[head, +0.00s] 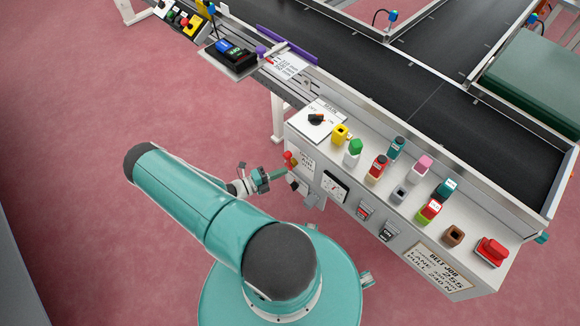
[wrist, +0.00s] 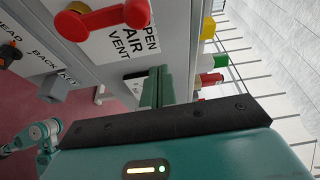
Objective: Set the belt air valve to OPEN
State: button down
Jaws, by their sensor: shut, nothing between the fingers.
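The air valve is a red lever (head: 289,158) on the left end of the grey control cabinet. In the wrist view the red lever (wrist: 105,20) is at the top left, with round ends, lying across part of a white label (wrist: 125,38) that reads "AIR VENT" and a partly covered "OPEN". The lever's exact setting cannot be told. My gripper (head: 287,172) is close to the cabinet end, just below the lever in the head view. In the wrist view my gripper's teal fingers (wrist: 157,88) are together and empty, apart from the lever in the picture.
The cabinet top carries a rotary OFF/ON switch (head: 317,119) and several coloured knobs and blocks, including a red one (head: 491,250). A gauge (head: 335,187) is on the front. A grey knob (wrist: 53,88) shows near other labels. The black conveyor (head: 430,120) runs behind; pink floor is clear at left.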

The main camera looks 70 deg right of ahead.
jog(key=v, duration=0.5)
jog(key=shift+f, duration=0.15)
dwell(0.3)
jog(key=w+a+r+m+t+y, duration=0.25)
jog(key=w+a+r+m, duration=0.25)
jog(key=r, duration=0.5)
jog(key=w+a+r+m+t+y, duration=0.25)
jog(key=w+a+r+m, duration=0.3)
jog(key=r, duration=0.35)
jog(key=w+a+r+m+t+y, duration=0.1)
jog(key=w+a+r+m+y, duration=0.2)
jog(key=w+a+r+m, duration=0.5)
jog(key=s+a+r+m+t+y, duration=0.1)
jog(key=s+a+r+m+t, duration=0.2)
jog(key=r, duration=0.5)
jog(key=s+a+r+m+t+y, duration=0.2)
jog(key=s+a+r+m+t, duration=0.1)
jog(key=s+a+r+t, duration=0.2)
jog(key=s+a+r+m+t+y, duration=0.2)
jog(key=a+r, duration=0.6)
jog(key=r, duration=0.5)
jog(key=shift+s+r+m+t, duration=0.2)
jog(key=shift+s+m+t, duration=0.45)
jog(key=shift+s+t, duration=0.35)
